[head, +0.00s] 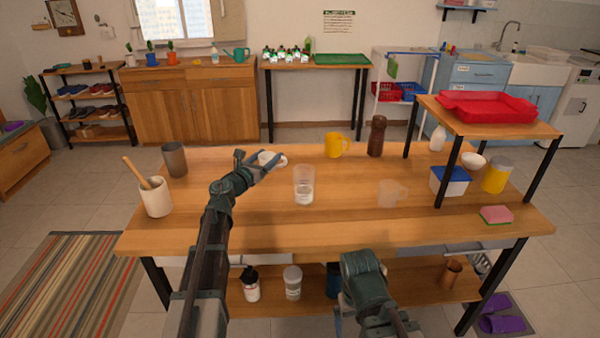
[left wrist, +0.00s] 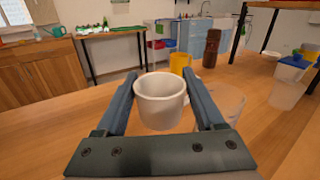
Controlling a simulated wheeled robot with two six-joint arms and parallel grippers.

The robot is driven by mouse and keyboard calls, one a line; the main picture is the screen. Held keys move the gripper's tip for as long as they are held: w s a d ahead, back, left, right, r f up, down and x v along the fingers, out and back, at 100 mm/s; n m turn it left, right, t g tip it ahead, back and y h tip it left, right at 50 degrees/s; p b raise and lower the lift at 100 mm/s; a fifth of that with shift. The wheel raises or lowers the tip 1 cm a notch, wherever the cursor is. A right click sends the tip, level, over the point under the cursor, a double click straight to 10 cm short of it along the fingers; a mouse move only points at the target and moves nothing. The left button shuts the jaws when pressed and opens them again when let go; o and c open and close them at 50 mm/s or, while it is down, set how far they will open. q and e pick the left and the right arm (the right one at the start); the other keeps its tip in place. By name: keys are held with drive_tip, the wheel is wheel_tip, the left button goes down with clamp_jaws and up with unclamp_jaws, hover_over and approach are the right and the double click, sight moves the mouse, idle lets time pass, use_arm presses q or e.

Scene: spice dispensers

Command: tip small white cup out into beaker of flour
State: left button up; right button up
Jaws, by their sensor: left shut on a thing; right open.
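The small white cup (head: 270,158) is held above the table's left half. In the left wrist view the cup (left wrist: 160,103) sits upright between the two fingers, its inside mostly hidden. My left gripper (head: 263,163) is shut on it. The clear beaker with white flour (head: 304,190) in its bottom stands on the table, nearer and right of the cup. It also shows in the left wrist view (left wrist: 230,100), partly behind the right finger. My right gripper (head: 345,318) is low in front of the table, open and mostly hidden by its own arm.
A clear mug (head: 391,193) stands right of the beaker. A yellow mug (head: 335,145) and a brown pepper mill (head: 376,136) stand behind. A grey tumbler (head: 174,159) and a crock with a wooden spoon (head: 155,197) are at left. A small raised shelf (head: 470,118) stands at right.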

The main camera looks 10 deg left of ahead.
use_arm(q)
wheel_tip(320, 180, up, 15)
drive_tip(key=p, duration=1.5)
idle(0.4)
